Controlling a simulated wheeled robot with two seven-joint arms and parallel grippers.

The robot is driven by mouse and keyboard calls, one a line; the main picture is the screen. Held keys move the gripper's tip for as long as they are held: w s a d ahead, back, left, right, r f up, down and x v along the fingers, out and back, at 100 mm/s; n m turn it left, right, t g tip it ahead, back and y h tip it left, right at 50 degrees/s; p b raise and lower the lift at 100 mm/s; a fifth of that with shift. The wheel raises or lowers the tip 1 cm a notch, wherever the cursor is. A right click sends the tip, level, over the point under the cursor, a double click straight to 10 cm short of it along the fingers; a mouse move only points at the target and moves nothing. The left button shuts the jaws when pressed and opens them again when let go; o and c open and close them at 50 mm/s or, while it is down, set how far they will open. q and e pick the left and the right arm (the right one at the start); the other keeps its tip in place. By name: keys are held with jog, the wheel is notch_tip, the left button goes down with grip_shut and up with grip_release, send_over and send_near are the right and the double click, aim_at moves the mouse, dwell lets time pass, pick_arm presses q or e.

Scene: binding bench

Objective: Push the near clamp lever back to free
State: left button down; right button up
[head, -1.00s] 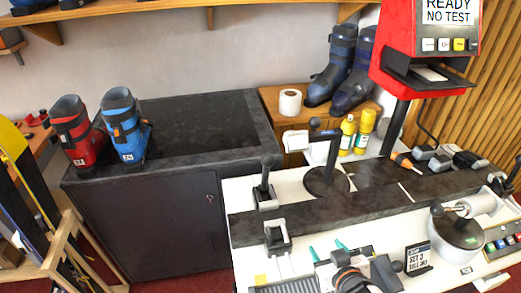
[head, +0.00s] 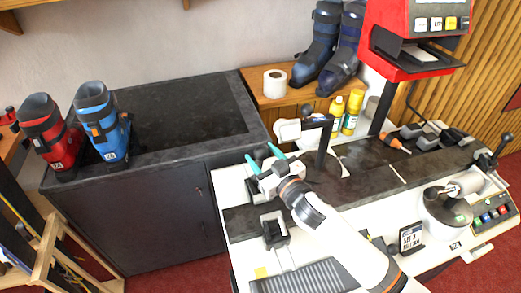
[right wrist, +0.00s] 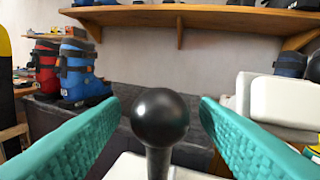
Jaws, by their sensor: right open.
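The clamp lever at the left end of the dark bar shows in the right wrist view as a black ball knob (right wrist: 160,117) on a dark stem, standing upright. My right gripper (head: 264,157) is open, with its teal fingers on either side of the knob and a gap on both sides. I cannot tell whether the knob lies fully between the fingertips or just beyond them. In the head view my gripper hides this lever. A second black-knobbed lever (head: 504,142) stands at the far right end of the bar. My left gripper is not in view.
A white-headed post (head: 320,145) stands just right of my gripper. A red machine (head: 410,40), yellow bottles (head: 353,110) and a round white device (head: 446,210) are farther right. Red and blue boots (head: 100,120) stand on the dark cabinet (head: 130,215) at left.

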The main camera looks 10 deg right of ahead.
jog(key=shift+w+a, duration=0.25)
jog(key=shift+w, duration=0.3)
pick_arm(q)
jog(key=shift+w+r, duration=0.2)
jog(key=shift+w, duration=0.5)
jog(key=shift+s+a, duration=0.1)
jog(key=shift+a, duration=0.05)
pick_arm(e)
jog(key=shift+c, duration=0.8)
grip_shut()
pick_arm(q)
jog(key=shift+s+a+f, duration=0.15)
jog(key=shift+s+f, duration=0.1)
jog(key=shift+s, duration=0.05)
pick_arm(e)
jog(key=d+x, duration=0.1)
jog(key=x, duration=0.5)
jog(key=shift+w+d+r, duration=0.15)
jog(key=shift+w+r, duration=0.2)
jog(key=shift+r, duration=0.05)
